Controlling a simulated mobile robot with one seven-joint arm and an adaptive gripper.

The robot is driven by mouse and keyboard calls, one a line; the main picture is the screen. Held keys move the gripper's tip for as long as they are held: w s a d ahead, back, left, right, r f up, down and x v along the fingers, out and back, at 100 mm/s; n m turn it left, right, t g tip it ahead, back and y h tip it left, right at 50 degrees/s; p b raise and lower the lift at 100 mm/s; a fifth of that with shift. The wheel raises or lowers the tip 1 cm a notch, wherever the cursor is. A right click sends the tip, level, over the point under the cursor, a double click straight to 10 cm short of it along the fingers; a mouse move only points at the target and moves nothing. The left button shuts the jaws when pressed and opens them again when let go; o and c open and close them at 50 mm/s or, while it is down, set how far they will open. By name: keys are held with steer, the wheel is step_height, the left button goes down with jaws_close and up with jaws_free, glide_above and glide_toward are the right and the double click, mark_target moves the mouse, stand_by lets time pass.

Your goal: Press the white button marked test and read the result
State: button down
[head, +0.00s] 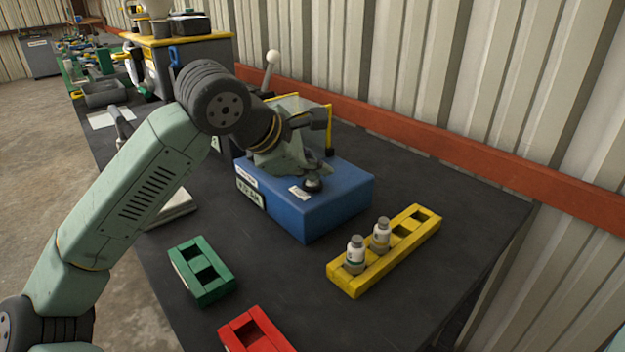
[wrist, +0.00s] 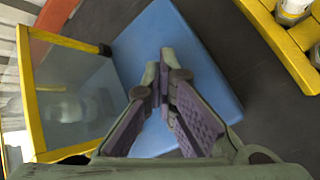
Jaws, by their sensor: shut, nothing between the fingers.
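The blue tester box (head: 325,208) stands on the dark bench in the head view. Its blue top (wrist: 205,75) fills the middle of the wrist view. A display (head: 249,194) on its left face shows characters too small to read surely. A small white label (head: 299,192) lies on its top beside a dark round part (head: 313,186). My gripper (head: 308,172) is over the top, close to that part; whether it touches cannot be told. In the wrist view my gripper (wrist: 160,62) is shut and empty. I see no white button; my fingers may hide it.
A clear yellow-framed guard (wrist: 75,95) stands beside my fingers. A green rack (head: 205,286) and a red rack (head: 245,335) lie in front. The wall is behind the bench.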

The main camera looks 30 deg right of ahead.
mark_target(315, 184)
steer(key=shift+r+p, duration=0.35)
steer(key=shift+r, duration=0.45)
step_height(315, 184, up, 5)
steer(key=p, duration=0.3)
stand_by(0.9)
